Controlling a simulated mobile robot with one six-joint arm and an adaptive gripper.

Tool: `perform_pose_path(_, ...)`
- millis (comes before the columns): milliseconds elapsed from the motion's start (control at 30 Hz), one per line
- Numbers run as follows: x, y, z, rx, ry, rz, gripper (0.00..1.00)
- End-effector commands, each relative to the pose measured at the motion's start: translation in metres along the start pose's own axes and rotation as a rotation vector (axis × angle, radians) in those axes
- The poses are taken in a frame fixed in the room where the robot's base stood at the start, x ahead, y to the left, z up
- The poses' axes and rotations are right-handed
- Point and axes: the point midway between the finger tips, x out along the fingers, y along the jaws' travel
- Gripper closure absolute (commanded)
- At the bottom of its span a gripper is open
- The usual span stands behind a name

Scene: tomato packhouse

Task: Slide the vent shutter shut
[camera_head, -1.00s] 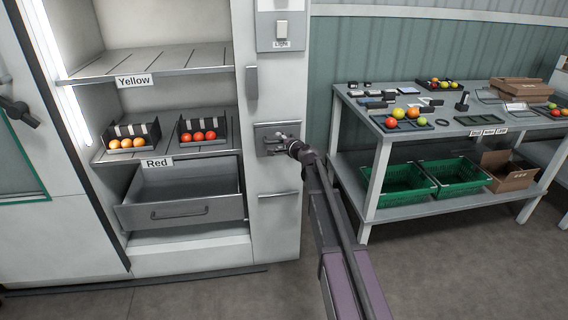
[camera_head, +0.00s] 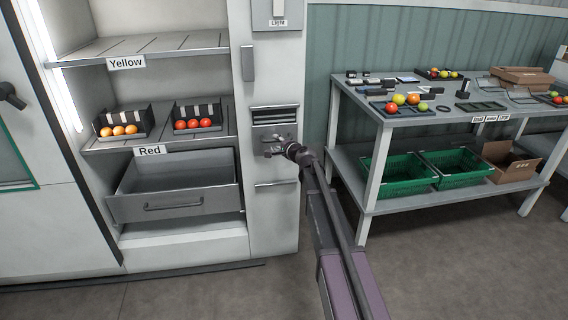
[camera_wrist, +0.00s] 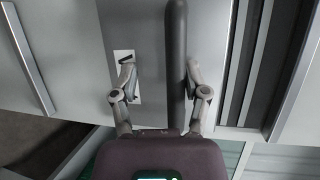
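The vent (camera_head: 275,113) is on the narrow white panel right of the shelves. Its dark slats show along the top, and the grey shutter plate (camera_head: 265,134) sits below them. In the wrist view the plate (camera_wrist: 215,40) carries a dark bar handle (camera_wrist: 177,50), with the slats (camera_wrist: 258,60) to its right. My gripper (camera_wrist: 160,70) is open, its fingers on either side of the handle. The right finger is against or very near the handle; the left finger is clearly apart from it, over a white patch. In the head view my gripper (camera_head: 282,148) hides part of the plate.
Left of the panel are shelves with trays of tomatoes (camera_head: 193,124) and a grey drawer (camera_head: 175,200) standing out. A light switch (camera_head: 279,10) and a grey vertical handle (camera_head: 248,62) are above the vent. A loaded worktable (camera_head: 450,115) stands to the right.

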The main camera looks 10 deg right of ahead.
Motion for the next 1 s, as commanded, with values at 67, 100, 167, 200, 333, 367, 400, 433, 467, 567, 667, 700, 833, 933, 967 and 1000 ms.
perform_pose_path(67, 0.002, 0.012, -0.001, -0.001, 0.000, 0.001, 0.43)
perform_pose_path(100, 0.002, 0.015, -0.001, -0.001, 0.000, 0.001, 0.43)
perform_pose_path(167, 0.003, 0.020, -0.001, -0.001, 0.000, 0.001, 0.43)
perform_pose_path(200, 0.004, 0.023, -0.002, -0.001, 0.000, 0.001, 0.43)
perform_pose_path(333, 0.006, 0.033, -0.002, -0.001, -0.001, 0.001, 0.43)
perform_pose_path(367, 0.006, 0.035, -0.002, -0.001, -0.001, 0.001, 0.43)
perform_pose_path(400, 0.007, 0.038, -0.003, -0.001, -0.001, 0.001, 0.43)
perform_pose_path(433, 0.007, 0.040, -0.003, -0.001, -0.001, 0.001, 0.43)
perform_pose_path(467, 0.007, 0.042, -0.003, -0.001, -0.001, 0.001, 0.43)
perform_pose_path(567, -0.004, 0.039, -0.002, 0.000, 0.001, 0.000, 0.43)
perform_pose_path(667, -0.018, 0.039, -0.002, 0.000, 0.001, 0.000, 0.43)
perform_pose_path(700, -0.023, 0.039, -0.002, 0.000, 0.001, 0.000, 0.43)
perform_pose_path(833, -0.041, 0.039, -0.002, 0.001, 0.000, 0.000, 0.43)
perform_pose_path(933, -0.054, 0.039, -0.001, 0.001, 0.000, 0.000, 0.43)
perform_pose_path(967, -0.059, 0.039, -0.002, 0.001, 0.001, 0.000, 0.43)
perform_pose_path(1000, -0.064, 0.039, -0.002, 0.000, 0.001, 0.000, 0.43)
